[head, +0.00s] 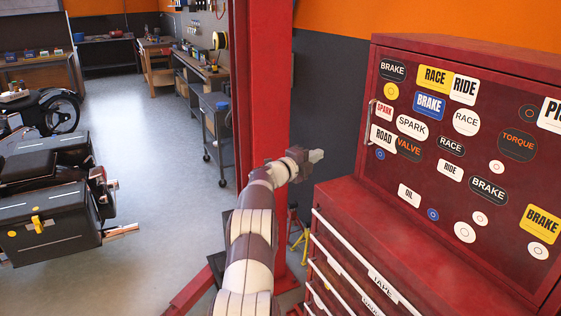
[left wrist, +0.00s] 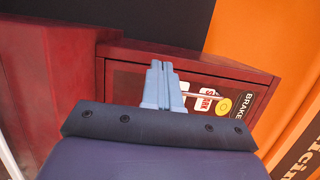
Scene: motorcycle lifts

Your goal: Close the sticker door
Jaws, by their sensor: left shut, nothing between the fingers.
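The sticker door (head: 440,190) is a dark red panel covered with round, oval and square stickers, on the upper red cabinet at the right of the head view. It looks about level with its frame; I cannot tell whether it is fully shut. Its pale bar handle (head: 371,122) is at its left edge. My left gripper (head: 318,155) is shut and empty, to the left of the handle and apart from it. In the left wrist view the fingers (left wrist: 160,68) are together, with part of the door (left wrist: 130,80) and its handle (left wrist: 203,95) behind them. My right gripper is not in view.
A red drawer chest (head: 370,235) with white drawer handles stands below the cabinet. A red lift post (head: 262,80) rises behind my left arm. The grey floor between is clear.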

